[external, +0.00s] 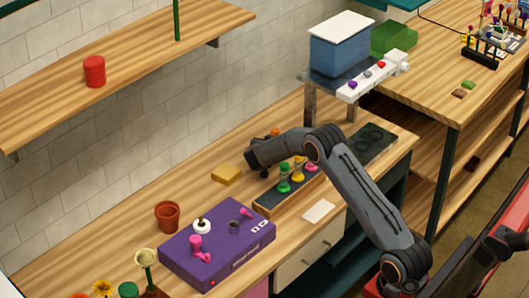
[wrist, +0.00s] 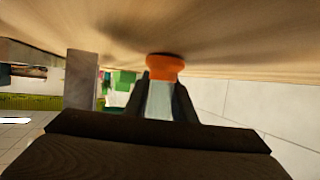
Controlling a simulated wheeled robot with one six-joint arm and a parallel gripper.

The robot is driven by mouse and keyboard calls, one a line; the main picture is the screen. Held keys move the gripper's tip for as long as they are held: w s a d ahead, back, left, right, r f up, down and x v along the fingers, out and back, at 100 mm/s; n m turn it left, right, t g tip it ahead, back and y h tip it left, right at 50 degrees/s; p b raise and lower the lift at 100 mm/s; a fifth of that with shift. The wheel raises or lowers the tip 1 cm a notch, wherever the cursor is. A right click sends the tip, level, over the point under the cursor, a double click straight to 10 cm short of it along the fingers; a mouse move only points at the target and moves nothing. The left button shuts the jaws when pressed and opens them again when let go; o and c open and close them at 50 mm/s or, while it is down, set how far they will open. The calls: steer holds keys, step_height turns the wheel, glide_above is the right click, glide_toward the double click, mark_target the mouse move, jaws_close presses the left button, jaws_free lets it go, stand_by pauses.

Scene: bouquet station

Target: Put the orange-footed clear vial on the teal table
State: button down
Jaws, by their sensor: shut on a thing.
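The orange-footed clear vial (wrist: 160,98) is between the two fingers of my gripper (wrist: 160,100) in the wrist view. My gripper is shut on its clear body, and the orange foot (wrist: 165,67) sticks out past the fingertips. The foot is close to a wooden surface; I cannot tell if it touches. In the external view my gripper (external: 257,160) is low over the wooden bench, and its fingers are mostly hidden. A small orange bit (external: 275,131) shows behind it; I cannot tell if this is the foot. A teal surface (external: 400,3) shows at the top edge.
A dark rack (external: 265,207) with green, yellow and pink-footed vials stands beside my gripper. A yellow block (external: 227,174), a terracotta pot (external: 167,216) and a purple box (external: 190,268) are to the left. A blue bin (external: 340,48) stands behind right.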

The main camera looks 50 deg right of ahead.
steer(key=shift+f, duration=0.1)
steer(key=c, duration=1.5)
jaws_free()
steer(key=b+v, duration=0.1)
steer(key=v, duration=1.1)
steer(key=shift+s+b, duration=0.1)
steer(key=shift+b, duration=0.3)
